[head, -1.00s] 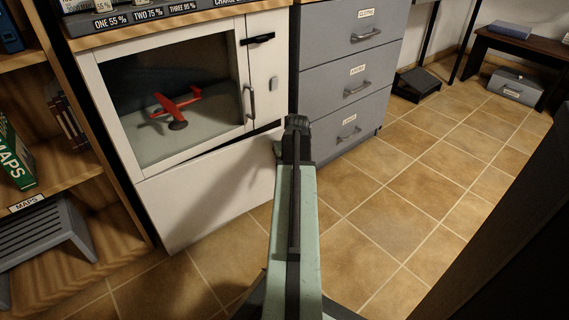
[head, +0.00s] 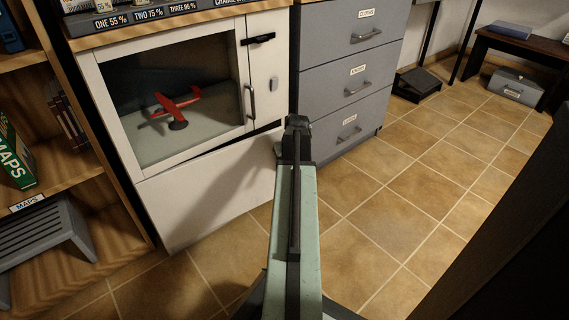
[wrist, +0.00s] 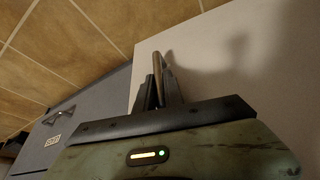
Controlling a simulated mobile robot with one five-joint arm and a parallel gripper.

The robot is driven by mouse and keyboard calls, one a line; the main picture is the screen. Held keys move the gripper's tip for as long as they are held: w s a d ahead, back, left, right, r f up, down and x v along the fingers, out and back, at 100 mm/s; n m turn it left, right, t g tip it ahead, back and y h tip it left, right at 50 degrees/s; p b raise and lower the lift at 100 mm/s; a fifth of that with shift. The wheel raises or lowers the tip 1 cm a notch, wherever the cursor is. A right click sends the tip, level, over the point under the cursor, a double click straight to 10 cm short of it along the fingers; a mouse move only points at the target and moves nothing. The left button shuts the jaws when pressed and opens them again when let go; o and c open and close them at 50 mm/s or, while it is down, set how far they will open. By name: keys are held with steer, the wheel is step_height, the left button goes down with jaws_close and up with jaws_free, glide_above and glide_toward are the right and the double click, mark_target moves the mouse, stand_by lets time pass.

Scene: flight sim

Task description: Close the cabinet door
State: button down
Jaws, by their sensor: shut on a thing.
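The white cabinet (head: 92,62) stands at the left, with a glass window and a red toy plane (head: 176,106) behind it. Its lower white door (head: 205,205) is slightly ajar: a dark wedge-shaped gap along its top edge widens towards the right. The door fills the right of the wrist view (wrist: 255,75). My gripper (head: 297,122) is at the door's right edge. In the wrist view my gripper (wrist: 158,88) is shut on a thin metal bar, seemingly the door handle (wrist: 158,68), in front of the white panel. In the head view my arm hides the handle.
A grey drawer unit (head: 345,80) stands just right of the cabinet, close to my gripper. A wooden shelf with a green MAPS box (head: 17,158) and a grey slatted stand (head: 45,245) is at the left. Tiled floor (head: 420,180) is clear to the right.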

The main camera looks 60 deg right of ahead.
steer(key=shift+w+a, duration=0.25)
steer(key=w+d+n, duration=0.1)
steer(key=w+d, duration=0.1)
steer(key=w, duration=0.3)
steer(key=shift+w+d+n+y, duration=0.3)
steer(key=c, duration=1.5)
jaws_free()
steer(key=shift+o, duration=0.2)
steer(key=shift+d+r, duration=0.1)
steer(key=shift+r, duration=0.05)
steer(key=p+v, duration=0.7)
steer(key=shift+s+r, duration=0.15)
steer(key=shift+s, duration=0.25)
